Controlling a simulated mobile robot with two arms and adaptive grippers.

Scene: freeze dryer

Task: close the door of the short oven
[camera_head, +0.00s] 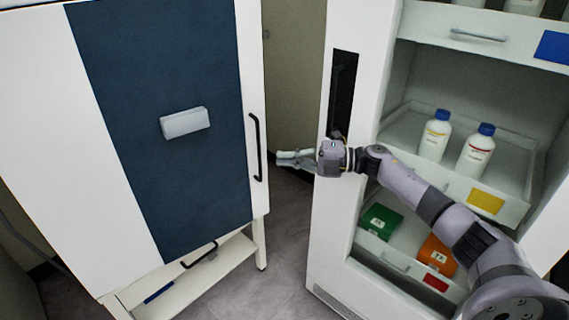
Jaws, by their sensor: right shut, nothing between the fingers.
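A white unit with a dark blue front panel (160,60) stands on the left; it looks like the short oven. A black vertical bar handle (256,147) is on the white strip at its right edge. I cannot tell whether its door is fully shut. My right gripper (280,158) is shut and empty, its fingers pointing left, just right of the handle with a small gap in the picture. My left gripper is not in view.
A tall white cabinet (345,220) stands on the right, behind my right arm. Its open shelves hold two white bottles with blue caps (435,135), a green box (380,221) and an orange box (437,256). Grey floor (285,230) shows between the units.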

